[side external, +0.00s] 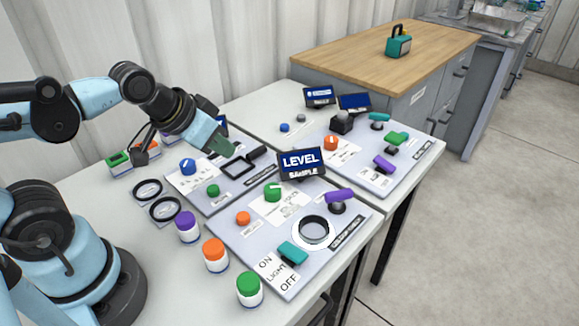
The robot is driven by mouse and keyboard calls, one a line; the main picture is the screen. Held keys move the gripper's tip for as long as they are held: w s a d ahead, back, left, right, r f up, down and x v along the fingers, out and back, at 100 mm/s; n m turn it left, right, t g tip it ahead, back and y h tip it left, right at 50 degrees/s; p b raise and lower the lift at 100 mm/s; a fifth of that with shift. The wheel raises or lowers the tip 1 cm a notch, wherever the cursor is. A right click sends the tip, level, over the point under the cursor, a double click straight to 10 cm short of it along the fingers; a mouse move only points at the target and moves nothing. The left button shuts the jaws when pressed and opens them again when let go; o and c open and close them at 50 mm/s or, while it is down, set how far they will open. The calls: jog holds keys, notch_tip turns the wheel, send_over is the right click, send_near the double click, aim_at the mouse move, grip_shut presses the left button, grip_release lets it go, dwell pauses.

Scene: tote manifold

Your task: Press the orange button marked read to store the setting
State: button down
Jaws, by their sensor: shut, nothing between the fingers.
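An orange button (243,218) sits on the front panel (222,231), left of a green knob (273,192). A small label beside it is too small to read, so I cannot confirm the word read. A second orange control (331,143) sits on a white plate on the back right panel. My gripper (225,150) is shut and empty. It points down and right above the left panel, up and left of the front orange button and apart from it. Its fingertips are small and dark against the panel.
A sign reading LEVEL SAMPLE (301,163) stands behind the front panel. A black square frame (239,169) lies below my gripper. Purple (187,228), orange (215,256) and green (249,290) capped jars line the left side. A purple-handled lever (340,196) rises at the right.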

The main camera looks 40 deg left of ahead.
aim_at(241, 217)
jog(key=d+m, duration=0.1)
jog(key=m, duration=0.1)
jog(key=s+d+m, duration=0.1)
jog(key=d+m, duration=0.1)
jog(key=m, duration=0.1)
jog(key=d+m+y, duration=0.1)
jog(key=d+m, duration=0.1)
jog(key=shift+s+d+f+m, duration=0.1)
jog(key=shift+s+f+m, duration=0.1)
jog(key=shift+f+m, duration=0.2)
jog(key=shift+f, duration=4.3)
jog(key=shift+f, duration=0.25)
jog(key=shift+f, duration=0.25)
jog(key=shift+r, duration=0.1)
jog(key=shift+r, duration=0.35)
